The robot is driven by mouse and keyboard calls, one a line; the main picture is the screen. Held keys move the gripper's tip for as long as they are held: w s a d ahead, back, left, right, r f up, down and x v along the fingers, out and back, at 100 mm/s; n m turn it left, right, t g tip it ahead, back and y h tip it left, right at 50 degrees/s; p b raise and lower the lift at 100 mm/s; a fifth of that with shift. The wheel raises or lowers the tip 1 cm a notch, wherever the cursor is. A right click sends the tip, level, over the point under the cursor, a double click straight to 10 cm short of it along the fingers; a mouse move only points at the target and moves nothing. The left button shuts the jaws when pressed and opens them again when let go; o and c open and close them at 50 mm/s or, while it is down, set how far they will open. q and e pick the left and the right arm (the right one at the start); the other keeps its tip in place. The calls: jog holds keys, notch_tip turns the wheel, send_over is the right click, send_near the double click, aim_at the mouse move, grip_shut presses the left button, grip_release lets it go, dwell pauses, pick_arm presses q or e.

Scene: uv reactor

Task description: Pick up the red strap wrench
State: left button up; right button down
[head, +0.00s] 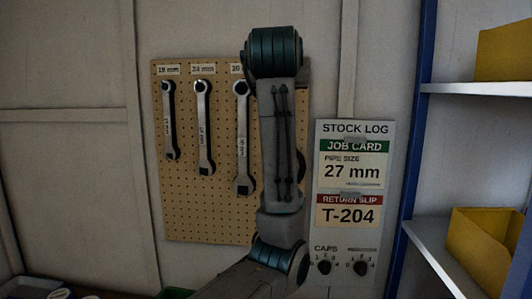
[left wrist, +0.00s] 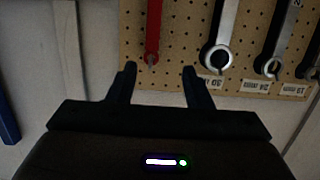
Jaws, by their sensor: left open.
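The red strap wrench (left wrist: 153,30) shows in the left wrist view as a red handle hanging on the pegboard, with the rest cut off by the top edge. In that view my left gripper (left wrist: 160,70) is open and empty. Its two fingertips lie either side of the handle's line in the picture; I cannot tell how far they are from it. In the head view the wrench is hidden behind my arm, and the left gripper does not show. My right gripper is in neither view.
The pegboard (head: 185,220) holds several steel wrenches, among them the 19 mm wrench (head: 169,120) and the 24 mm wrench (head: 204,130). A stock log panel (head: 325,230) stands right of my arm. A shelf (head: 428,238) with yellow bins (head: 480,250) is at the right.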

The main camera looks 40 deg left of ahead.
pick_arm(q)
jog(key=d+p+x, duration=0.1)
jog(key=p+x, duration=0.6)
jog(key=x, duration=0.3)
jog(key=shift+w, duration=0.35)
jog(key=shift+r, duration=0.1)
grip_shut()
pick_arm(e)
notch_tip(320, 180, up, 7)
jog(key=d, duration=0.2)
